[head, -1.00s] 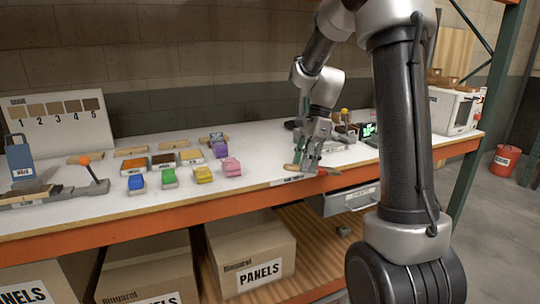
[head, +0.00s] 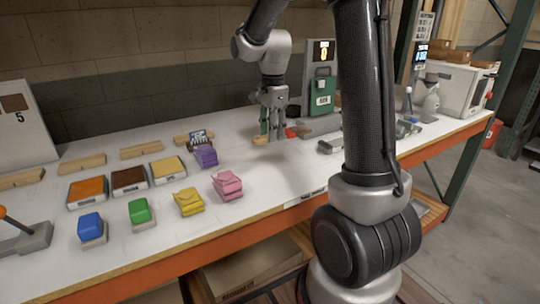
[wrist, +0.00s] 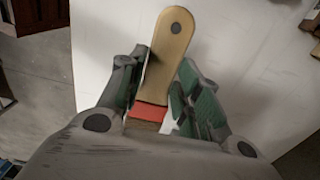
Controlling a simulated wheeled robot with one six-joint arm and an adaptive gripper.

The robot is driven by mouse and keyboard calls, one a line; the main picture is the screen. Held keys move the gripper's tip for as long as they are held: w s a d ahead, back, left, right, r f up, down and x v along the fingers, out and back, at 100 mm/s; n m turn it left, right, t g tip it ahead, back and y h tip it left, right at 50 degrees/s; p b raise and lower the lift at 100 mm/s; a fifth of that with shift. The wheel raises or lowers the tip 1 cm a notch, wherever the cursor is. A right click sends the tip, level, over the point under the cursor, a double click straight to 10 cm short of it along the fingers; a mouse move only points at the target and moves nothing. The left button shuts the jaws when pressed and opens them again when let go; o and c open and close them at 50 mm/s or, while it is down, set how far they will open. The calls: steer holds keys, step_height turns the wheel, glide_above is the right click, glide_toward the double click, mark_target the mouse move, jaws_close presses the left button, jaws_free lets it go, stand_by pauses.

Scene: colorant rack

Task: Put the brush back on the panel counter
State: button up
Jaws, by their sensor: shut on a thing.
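My gripper (head: 272,130) is shut on the brush. The brush has a pale wooden handle (wrist: 168,50) with a hole near its end and a red band (wrist: 149,112). In the wrist view the fingers (wrist: 160,85) close on it from both sides near the red band. In the head view the handle (head: 261,139) shows left of the fingers and red shows to their right. The brush is low over the white counter (head: 290,172); I cannot tell whether it touches. The bristles are mostly hidden by the gripper.
Purple (head: 206,156), pink (head: 228,184) and yellow (head: 188,201) pieces stand left of my gripper. A green device with a display (head: 322,85) stands behind it, to the right. A grey flat fixture (head: 330,146) lies to the right. Bare counter lies in front.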

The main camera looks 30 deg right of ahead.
mark_target(271, 166)
steer(key=shift+w+f, duration=0.2)
steer(key=shift+w, duration=0.1)
step_height(271, 166, down, 10)
steer(key=shift+w+r, duration=0.1)
steer(key=shift+r, duration=0.1)
steer(key=o, duration=1)
